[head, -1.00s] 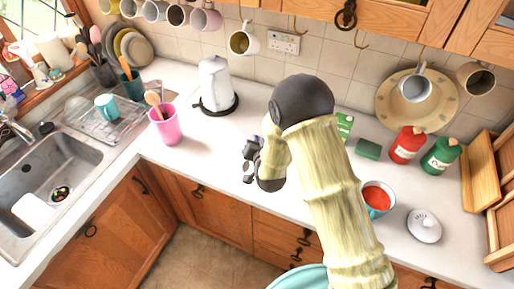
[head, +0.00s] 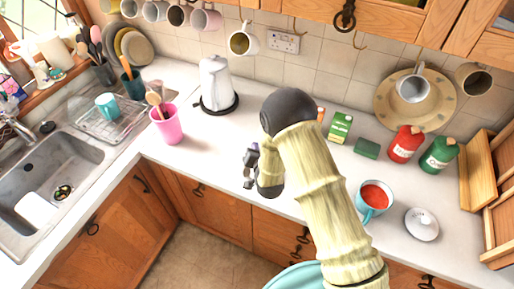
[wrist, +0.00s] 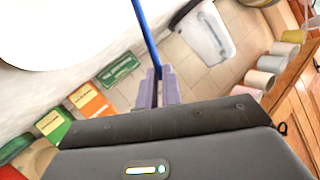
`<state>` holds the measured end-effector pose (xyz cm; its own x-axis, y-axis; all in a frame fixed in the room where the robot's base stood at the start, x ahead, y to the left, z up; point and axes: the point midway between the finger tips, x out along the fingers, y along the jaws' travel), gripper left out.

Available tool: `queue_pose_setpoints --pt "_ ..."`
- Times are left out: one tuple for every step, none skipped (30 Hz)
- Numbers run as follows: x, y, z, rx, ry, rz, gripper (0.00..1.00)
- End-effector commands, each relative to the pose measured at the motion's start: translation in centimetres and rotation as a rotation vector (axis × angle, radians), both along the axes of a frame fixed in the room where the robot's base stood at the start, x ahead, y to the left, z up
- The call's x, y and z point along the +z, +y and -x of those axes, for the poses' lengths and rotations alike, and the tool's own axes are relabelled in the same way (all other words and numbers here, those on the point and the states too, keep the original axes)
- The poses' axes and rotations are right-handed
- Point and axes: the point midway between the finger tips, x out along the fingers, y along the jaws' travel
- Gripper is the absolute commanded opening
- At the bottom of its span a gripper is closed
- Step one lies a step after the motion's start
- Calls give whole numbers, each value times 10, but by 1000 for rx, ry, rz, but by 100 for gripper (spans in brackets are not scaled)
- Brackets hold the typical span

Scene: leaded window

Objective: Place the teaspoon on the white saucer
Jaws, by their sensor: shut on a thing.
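My gripper (head: 250,168) is above the counter, in front of the kettle in the head view. In the wrist view its purple fingers (wrist: 158,90) are shut on a slim blue shaft, which I take to be the teaspoon (wrist: 145,38). The shaft runs up out of the frame, so its far end is hidden.
The white kettle (head: 215,85) stands at the back. A pink pot (head: 166,123) with utensils is to the left.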

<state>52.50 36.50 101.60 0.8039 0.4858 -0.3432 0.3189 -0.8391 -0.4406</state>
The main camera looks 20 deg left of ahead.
Motion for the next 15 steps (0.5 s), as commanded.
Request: queue_pose_setpoints --pt "-2 0 0 0 0 0 0" --pt "-3 0 0 0 0 0 0" --pt "-4 0 0 0 0 0 0" --pt "-4 0 0 0 0 0 0" --pt "-5 0 0 0 0 0 0" --pt "-6 0 0 0 0 0 0" --pt "-6 0 0 0 1 0 0" --pt "-7 0 0 0 1 0 0" --pt "-7 0 0 0 1 0 0" --pt "-8 0 0 0 1 0 0" --pt "-9 0 0 0 1 0 0" --pt "-8 0 0 0 1 0 11" --pt "-7 0 0 0 1 0 16" --pt "-7 0 0 0 1 0 22" --pt "-7 0 0 0 1 0 28"
